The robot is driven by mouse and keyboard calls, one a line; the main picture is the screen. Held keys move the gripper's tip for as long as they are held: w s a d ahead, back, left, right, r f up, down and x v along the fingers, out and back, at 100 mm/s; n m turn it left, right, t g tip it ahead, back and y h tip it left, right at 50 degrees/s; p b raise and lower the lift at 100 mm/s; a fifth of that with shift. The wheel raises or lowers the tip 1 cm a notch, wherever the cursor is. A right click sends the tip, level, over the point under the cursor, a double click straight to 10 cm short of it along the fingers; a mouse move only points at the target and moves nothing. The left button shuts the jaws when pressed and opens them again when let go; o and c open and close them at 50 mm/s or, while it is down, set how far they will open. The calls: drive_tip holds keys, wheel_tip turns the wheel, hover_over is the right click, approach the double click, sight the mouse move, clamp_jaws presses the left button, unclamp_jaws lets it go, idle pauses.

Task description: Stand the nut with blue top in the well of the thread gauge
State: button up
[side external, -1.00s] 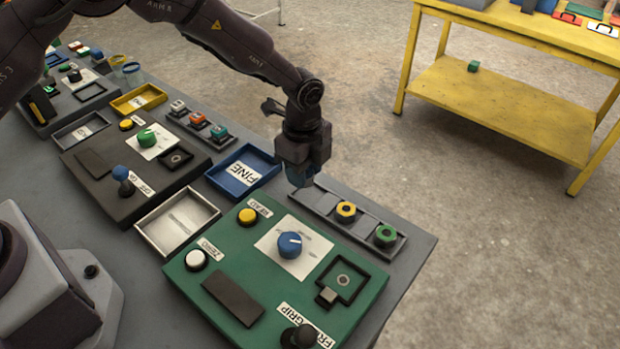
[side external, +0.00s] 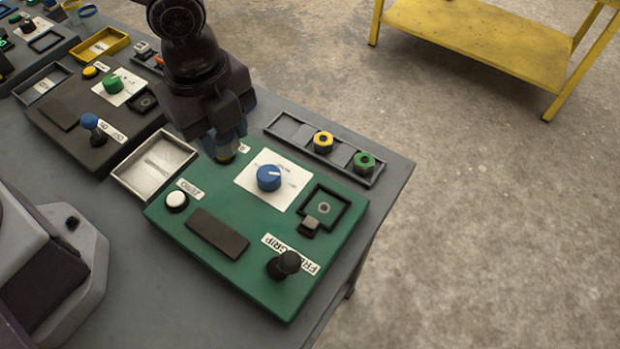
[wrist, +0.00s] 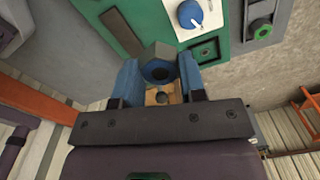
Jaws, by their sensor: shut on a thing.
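My gripper (side external: 228,146) is shut on the nut with blue top, which shows between the blue fingers in the wrist view as a dark hex ring with a blue face (wrist: 158,64). In the side view the fingers hide the nut. A small dark block (side external: 309,226) sits at the well's near edge.
A grey slotted tray (side external: 283,127) behind the panel holds a yellow-topped nut (side external: 322,142) and a green-topped nut (side external: 363,161). A blue knob (side external: 269,178) and a black lever (side external: 284,264) rise from the panel. A silver tray (side external: 152,166) and a dark panel (side external: 75,138) lie left.

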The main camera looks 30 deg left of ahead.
drive_tip(key=s+d+r+m, duration=0.1)
drive_tip(key=s+d+m, duration=0.1)
drive_tip(key=s+d, duration=0.25)
hover_over(324, 208)
drive_tip(key=shift+n, duration=0.3)
drive_tip(key=f, duration=0.9)
drive_tip(key=shift+s+a, duration=0.2)
drive_tip(key=shift+w+d+f, duration=0.1)
drive_tip(key=shift+f, duration=0.15)
drive_tip(key=shift+w+d+f, duration=0.15)
drive_tip(key=shift+f, duration=1.55)
drive_tip(key=shift+f, duration=0.15)
drive_tip(key=o, duration=1)
drive_tip(key=shift+c, duration=0.2)
